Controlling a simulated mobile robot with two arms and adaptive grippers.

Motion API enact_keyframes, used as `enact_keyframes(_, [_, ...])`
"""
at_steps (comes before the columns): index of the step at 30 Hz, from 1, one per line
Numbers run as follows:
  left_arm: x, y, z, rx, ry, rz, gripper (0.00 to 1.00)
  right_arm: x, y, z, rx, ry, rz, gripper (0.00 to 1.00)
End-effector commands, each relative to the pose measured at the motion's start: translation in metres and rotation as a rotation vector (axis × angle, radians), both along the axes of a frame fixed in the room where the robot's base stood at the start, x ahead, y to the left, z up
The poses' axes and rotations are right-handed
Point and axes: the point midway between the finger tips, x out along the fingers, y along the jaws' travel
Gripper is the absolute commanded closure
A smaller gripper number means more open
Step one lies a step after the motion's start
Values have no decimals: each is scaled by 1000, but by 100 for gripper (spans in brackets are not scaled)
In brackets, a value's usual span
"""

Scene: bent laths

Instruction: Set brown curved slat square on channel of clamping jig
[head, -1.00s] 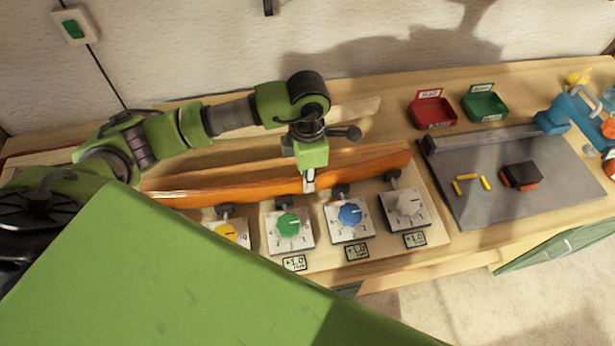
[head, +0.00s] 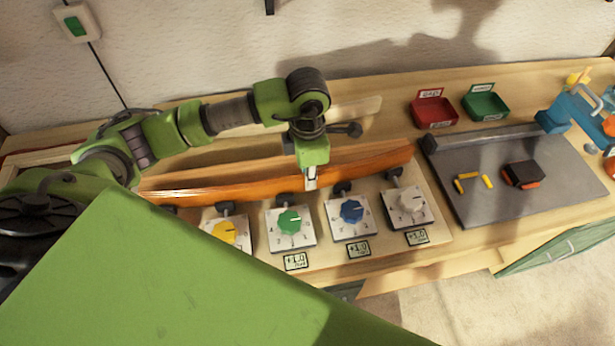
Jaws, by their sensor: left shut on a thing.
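The brown curved slat (head: 240,184) is a long orange-brown lath lying left to right along the clamping jig (head: 272,250), behind its row of dials. My left gripper (head: 311,183) points down at the slat, right of its middle, and is shut on it. My right gripper is not in view.
The jig has yellow (head: 224,231), green (head: 290,221), blue (head: 352,211) and white (head: 411,199) dials with small displays in front. To the right are a grey plate (head: 490,195) with small yellow pieces and a dark block, a red tray (head: 433,111) and a green tray (head: 485,105).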

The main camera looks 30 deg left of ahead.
Motion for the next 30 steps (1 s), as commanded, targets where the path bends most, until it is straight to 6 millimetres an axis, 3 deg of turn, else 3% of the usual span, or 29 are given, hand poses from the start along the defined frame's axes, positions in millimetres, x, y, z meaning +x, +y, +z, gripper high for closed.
enact_keyframes(1, [-12, -3, -18, 1, 38, -7, 100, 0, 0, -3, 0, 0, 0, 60])
enact_keyframes(4, [-12, -3, -19, 1, 38, -7, 100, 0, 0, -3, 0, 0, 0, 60])
enact_keyframes(5, [-12, -3, -19, 0, 38, -7, 85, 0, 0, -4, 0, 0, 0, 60])
enact_keyframes(7, [-12, -3, -19, -1, 38, -7, 68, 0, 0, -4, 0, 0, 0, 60])
enact_keyframes(19, [-11, -3, -15, 2, 33, -9, 68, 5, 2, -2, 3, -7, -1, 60])
enact_keyframes(30, [-11, -2, -13, 4, 32, -9, 68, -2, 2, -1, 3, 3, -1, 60])
